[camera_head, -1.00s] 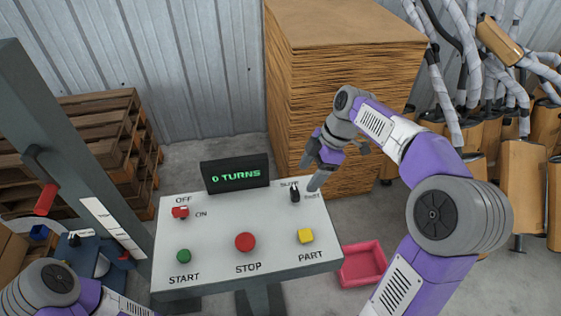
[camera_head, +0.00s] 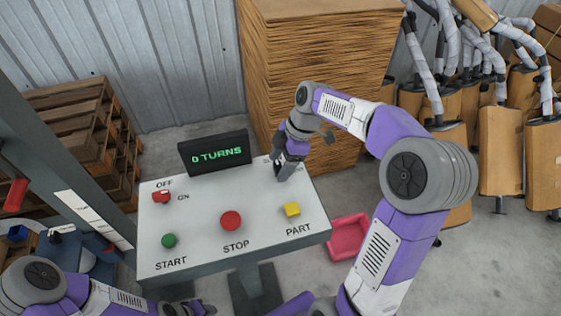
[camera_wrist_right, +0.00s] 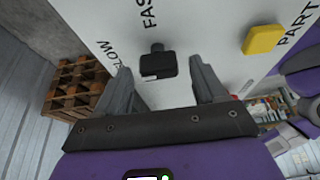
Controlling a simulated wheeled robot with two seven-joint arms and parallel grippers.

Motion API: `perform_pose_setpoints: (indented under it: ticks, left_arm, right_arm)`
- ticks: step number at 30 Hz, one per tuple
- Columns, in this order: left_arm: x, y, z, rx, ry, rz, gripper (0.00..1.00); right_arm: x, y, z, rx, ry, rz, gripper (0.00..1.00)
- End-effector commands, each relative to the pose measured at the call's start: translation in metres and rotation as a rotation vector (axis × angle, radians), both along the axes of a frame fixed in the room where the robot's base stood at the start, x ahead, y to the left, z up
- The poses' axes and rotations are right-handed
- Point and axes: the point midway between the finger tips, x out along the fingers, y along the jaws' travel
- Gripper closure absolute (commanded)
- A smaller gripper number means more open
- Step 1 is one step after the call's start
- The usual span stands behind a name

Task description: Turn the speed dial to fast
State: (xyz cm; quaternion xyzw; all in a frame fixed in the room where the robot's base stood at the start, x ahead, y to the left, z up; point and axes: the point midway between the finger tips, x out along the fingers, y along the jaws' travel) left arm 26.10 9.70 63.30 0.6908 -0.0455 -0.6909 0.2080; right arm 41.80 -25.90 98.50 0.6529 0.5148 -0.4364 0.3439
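The speed dial is a black knob (camera_wrist_right: 158,65) on the white panel top, seen in the right wrist view. The words FAST and SLOW are printed near it, partly cut off or covered. I cannot tell for sure which word it points to. My right gripper (camera_wrist_right: 161,72) is open, with one grey finger on each side of the dial and gaps showing between.
The control panel (camera_head: 200,238) also carries a red switch (camera_head: 161,196), a green START button (camera_head: 169,240), a red STOP button (camera_head: 231,221) and a yellow PART button (camera_head: 291,209). A display (camera_head: 214,152) reads 0 TURNS. A cardboard stack (camera_head: 320,60) stands behind.

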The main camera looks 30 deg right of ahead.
Motion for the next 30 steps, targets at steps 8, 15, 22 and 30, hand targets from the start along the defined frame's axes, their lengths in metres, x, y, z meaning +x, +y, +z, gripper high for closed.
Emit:
perform_pose_setpoints:
  ticks: [8,15,22,30]
  left_arm:
    - [0.0001,0.0,0.0,0.0,0.0,0.0,0.57]
    - [0.0001,0.0,-0.0002,0.0,0.0,0.0,0.57]
    - [0.0,0.0,-0.0021,0.0,0.0,0.0,0.57]
    - [0.0,0.0,-0.0068,0.0,0.0,0.0,0.57]
  right_arm:
    - [0.0,-0.0002,0.0001,0.0,0.0,0.0,0.71]
    - [-0.0001,-0.0003,0.0002,0.0,0.0,-0.005,0.86]
    - [-0.0005,-0.0003,0.0003,-0.001,-0.002,-0.068,0.86]
    - [-0.0019,0.0005,0.0001,-0.001,-0.002,-0.261,0.86]
